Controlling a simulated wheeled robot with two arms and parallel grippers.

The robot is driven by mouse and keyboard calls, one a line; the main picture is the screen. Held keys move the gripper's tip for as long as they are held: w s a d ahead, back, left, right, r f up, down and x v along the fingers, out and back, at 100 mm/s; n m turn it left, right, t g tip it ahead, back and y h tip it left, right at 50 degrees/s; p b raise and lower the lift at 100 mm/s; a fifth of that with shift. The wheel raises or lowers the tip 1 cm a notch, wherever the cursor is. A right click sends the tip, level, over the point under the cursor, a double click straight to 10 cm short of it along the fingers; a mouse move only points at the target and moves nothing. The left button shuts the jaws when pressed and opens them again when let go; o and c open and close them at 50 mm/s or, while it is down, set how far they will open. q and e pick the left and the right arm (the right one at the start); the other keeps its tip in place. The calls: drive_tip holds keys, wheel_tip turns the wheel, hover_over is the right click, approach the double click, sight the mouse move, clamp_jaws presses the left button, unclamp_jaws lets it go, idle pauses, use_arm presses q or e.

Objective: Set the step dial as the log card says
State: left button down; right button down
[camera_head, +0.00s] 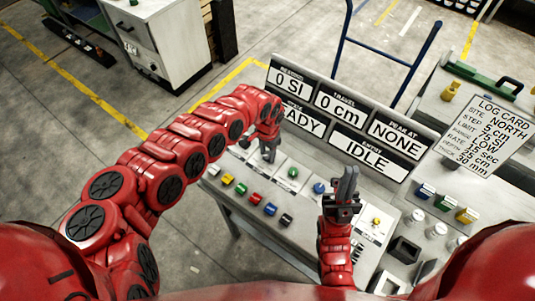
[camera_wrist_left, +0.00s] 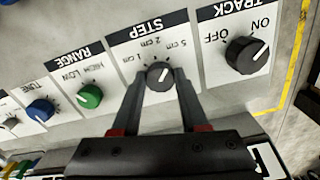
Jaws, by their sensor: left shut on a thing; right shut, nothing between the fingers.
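The log card (camera_head: 489,127) stands at the right in the head view and reads STEP 5 cm. The step dial (camera_wrist_left: 159,73) is a dark round knob on a white plate marked 1 cm, 2 cm and 5 cm. Its white mark appears to slant up and right, towards the 5 cm side. My left gripper (camera_wrist_left: 160,82) is shut on the step dial, one finger at each side; the head view shows this gripper (camera_head: 268,150) low over the panel. My right gripper (camera_head: 346,185) is shut and empty, pointing up, away from the dial.
The track dial (camera_wrist_left: 244,55) is close on one side of the step dial, the green range dial (camera_wrist_left: 89,97) on the other. The display board (camera_head: 345,115) rises behind the panel and reads 0 SI, 0 cm, NONE and IDLE. Colored blocks line the panel's front.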

use_arm(q)
drive_tip(key=shift+m, duration=0.4)
drive_tip(key=shift+c, duration=2.2)
unclamp_jaws()
drive_tip(key=shift+w+a+r, duration=0.1)
drive_tip(key=shift+r, duration=0.2)
wheel_tip(320, 180, up, 7)
drive_tip(key=shift+r+b, duration=0.15)
drive_tip(key=shift+b, duration=0.45)
wheel_tip(320, 180, up, 10)
drive_tip(key=f+p, duration=0.1)
drive_tip(key=p, duration=0.5)
hover_over(267, 154)
drive_tip(key=shift+s+r, duration=0.2)
drive_tip(key=shift+r, duration=0.05)
